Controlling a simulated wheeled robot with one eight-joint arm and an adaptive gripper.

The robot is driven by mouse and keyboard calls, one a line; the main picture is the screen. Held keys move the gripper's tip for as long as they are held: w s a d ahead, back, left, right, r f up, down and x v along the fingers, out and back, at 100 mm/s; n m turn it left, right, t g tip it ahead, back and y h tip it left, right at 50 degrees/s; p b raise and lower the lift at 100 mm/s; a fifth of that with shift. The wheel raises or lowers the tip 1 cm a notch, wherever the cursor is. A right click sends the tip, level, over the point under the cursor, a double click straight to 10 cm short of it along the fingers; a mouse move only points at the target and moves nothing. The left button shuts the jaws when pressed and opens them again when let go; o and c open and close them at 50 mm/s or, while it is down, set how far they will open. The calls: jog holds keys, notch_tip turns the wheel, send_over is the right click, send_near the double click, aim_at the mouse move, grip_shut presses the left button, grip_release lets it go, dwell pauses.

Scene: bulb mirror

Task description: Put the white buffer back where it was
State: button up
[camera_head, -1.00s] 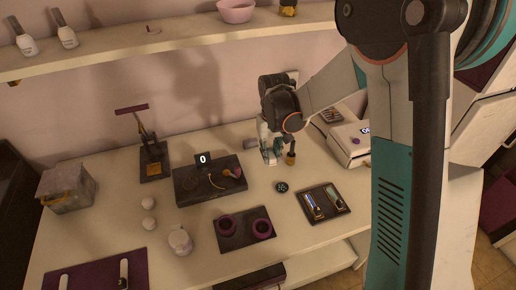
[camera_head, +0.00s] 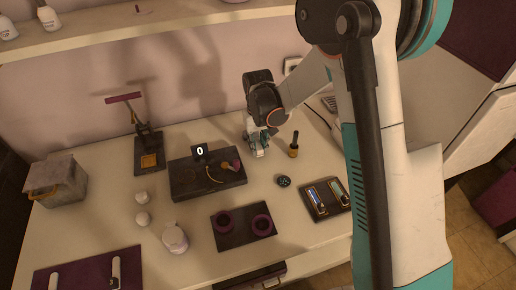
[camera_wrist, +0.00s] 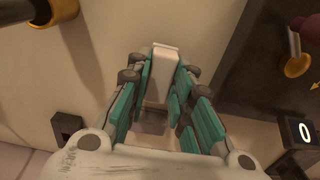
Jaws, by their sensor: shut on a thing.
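The white buffer (camera_wrist: 164,62) is a pale block held between the teal fingers of my gripper (camera_wrist: 163,88) in the wrist view. My gripper is shut on it. In the head view my gripper (camera_head: 259,151) points down at the back of the table, right of the dark scale-like platform (camera_head: 180,190) and left of a black bottle with a gold base (camera_head: 294,147). In that view the buffer is small and partly hidden by the fingers. I cannot tell whether it touches the table.
A purple mat (camera_head: 70,283) lies front left. A dark tray with purple rings (camera_head: 244,238) and a dark tray with two slim items (camera_head: 327,213) stand in front. A small round black thing (camera_head: 284,181) lies between gripper and trays. The wall and shelf (camera_head: 130,38) are behind.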

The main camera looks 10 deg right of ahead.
aim_at(258, 145)
jog(key=shift+f, duration=0.5)
jog(key=shift+f, duration=0.15)
jog(key=o, duration=0.9)
jog(key=shift+o, duration=0.2)
notch_tip(258, 145, up, 12)
jog(key=p, duration=0.4)
jog(key=shift+r, duration=0.25)
